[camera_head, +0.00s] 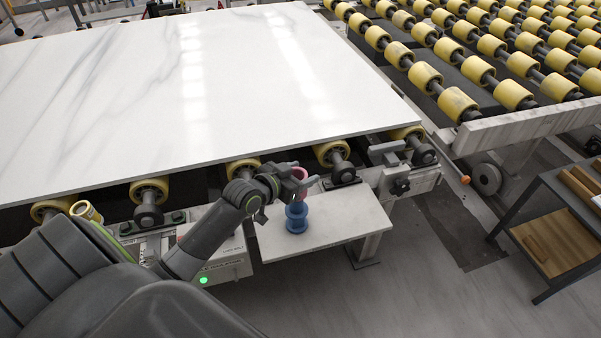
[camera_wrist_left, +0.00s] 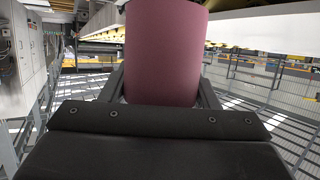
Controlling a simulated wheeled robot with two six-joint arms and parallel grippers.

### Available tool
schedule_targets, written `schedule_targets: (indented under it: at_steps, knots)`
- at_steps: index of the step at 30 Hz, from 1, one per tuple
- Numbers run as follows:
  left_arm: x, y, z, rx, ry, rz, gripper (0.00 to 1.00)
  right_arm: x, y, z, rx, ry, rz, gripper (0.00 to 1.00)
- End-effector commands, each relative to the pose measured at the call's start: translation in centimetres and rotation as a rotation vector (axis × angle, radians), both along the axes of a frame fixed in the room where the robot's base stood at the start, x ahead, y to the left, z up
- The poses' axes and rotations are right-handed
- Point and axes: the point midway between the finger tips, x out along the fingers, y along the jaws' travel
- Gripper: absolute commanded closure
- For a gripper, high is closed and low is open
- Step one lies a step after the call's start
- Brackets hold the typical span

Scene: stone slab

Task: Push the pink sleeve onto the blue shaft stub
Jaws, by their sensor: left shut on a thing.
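The pink sleeve (camera_head: 300,173) is held in my left gripper (camera_head: 292,183), just above the blue shaft stub (camera_head: 297,217). In the left wrist view the sleeve (camera_wrist_left: 165,50) fills the upper middle, upright, with a finger of the gripper (camera_wrist_left: 166,85) on each side. The blue stub stands upright on a small white shelf at the front of the slab machine. In the head view the sleeve sits over the top of the stub; I cannot tell whether they touch. The stub is not visible in the left wrist view. My right gripper is not in view.
The small white shelf (camera_head: 335,236) has free room to the right of the stub. A large white slab (camera_head: 200,90) lies on yellow rollers behind it. A control box with a green light (camera_head: 203,281) is left of the shelf. A dark cart (camera_head: 560,235) stands at right.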

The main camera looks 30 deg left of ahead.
Motion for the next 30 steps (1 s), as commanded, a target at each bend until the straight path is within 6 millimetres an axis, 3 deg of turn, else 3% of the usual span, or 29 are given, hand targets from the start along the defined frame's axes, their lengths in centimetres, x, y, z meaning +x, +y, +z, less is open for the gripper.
schedule_targets:
  at_steps: [30]
  knots:
    - [0.00, -0.02, -0.59, -0.001, -0.001, 0.000, 0.70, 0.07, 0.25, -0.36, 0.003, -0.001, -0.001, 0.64]
